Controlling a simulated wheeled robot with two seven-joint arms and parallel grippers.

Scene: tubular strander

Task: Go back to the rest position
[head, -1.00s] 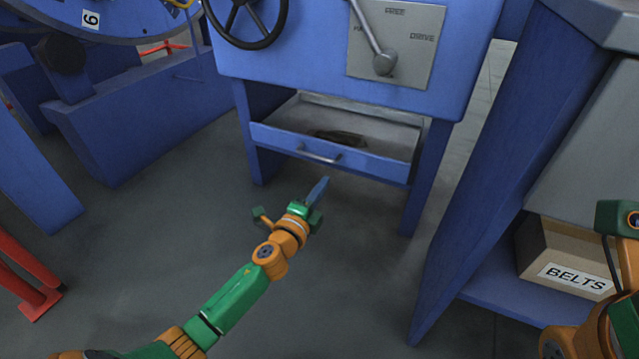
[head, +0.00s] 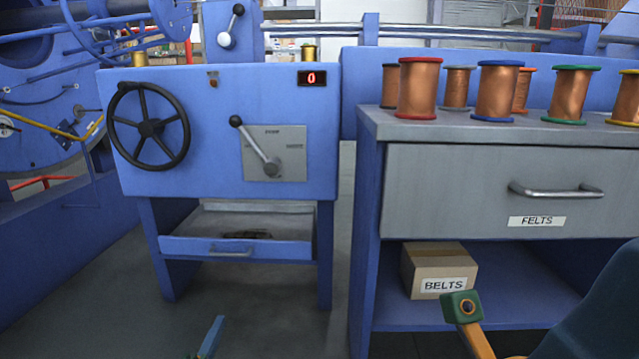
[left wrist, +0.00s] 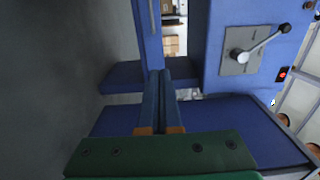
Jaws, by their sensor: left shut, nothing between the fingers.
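My left gripper (head: 212,338) shows only as a blue finger tip at the bottom edge of the head view, in front of and below the blue machine. In the left wrist view my left gripper (left wrist: 160,90) has its two blue fingers together, with nothing between them.
The blue machine (head: 220,130) carries a black handwheel (head: 150,127) and a lever (head: 255,146). To the right stands a cabinet (head: 460,185) with several copper spools on top. A BELTS box (head: 430,270) is on its lower shelf. Floor (head: 110,310) is clear at lower left.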

